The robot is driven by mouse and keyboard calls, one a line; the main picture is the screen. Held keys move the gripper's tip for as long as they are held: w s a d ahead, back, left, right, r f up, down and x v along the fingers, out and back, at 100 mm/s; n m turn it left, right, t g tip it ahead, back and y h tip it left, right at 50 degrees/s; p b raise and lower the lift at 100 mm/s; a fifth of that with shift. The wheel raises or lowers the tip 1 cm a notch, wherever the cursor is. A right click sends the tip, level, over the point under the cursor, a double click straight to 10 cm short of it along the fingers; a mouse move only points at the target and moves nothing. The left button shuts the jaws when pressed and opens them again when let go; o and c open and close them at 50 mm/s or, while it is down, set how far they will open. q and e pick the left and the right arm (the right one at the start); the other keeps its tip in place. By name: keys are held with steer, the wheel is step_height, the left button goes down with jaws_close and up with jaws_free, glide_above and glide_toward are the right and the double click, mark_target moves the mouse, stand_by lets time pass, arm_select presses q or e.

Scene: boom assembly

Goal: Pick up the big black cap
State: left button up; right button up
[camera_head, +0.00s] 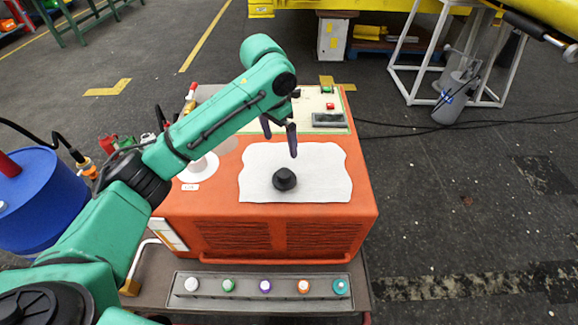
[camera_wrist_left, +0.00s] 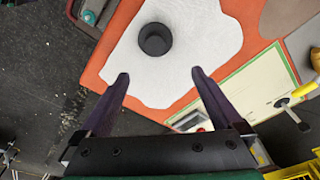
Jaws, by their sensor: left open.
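The big black cap (camera_head: 284,179) stands on a white cloth (camera_head: 325,183) on top of the orange machine. In the left wrist view the cap (camera_wrist_left: 155,39) shows as a round black piece on the white cloth (camera_wrist_left: 210,45), beyond the fingertips. My left gripper (camera_head: 280,140) is above the far part of the cloth, apart from the cap. In the left wrist view my left gripper (camera_wrist_left: 159,76) is open, with nothing between its two dark fingers. My right gripper is in neither view.
The orange machine (camera_head: 240,238) has a pale panel (camera_head: 312,103) with buttons at its back. A grey strip (camera_head: 250,285) with several coloured caps lies in front. A blue drum (camera_head: 35,190) stands at the left. A white disc (camera_head: 200,167) lies left of the cloth.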

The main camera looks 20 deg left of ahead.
arm_select(q)
glide_above(284, 173)
steer(key=f, duration=0.3)
steer(key=s+f, duration=0.1)
steer(key=f, duration=0.1)
steer(key=shift+a+f, duration=0.2)
steer(key=shift+f, duration=0.15)
steer(key=f, duration=0.4)
steer(key=w+f+p, duration=0.1)
steer(key=f, duration=0.1)
steer(key=shift+d+f, duration=0.2)
steer(key=shift+f, duration=0.5)
steer(key=shift+r, duration=0.1)
steer(key=c, duration=1.2)
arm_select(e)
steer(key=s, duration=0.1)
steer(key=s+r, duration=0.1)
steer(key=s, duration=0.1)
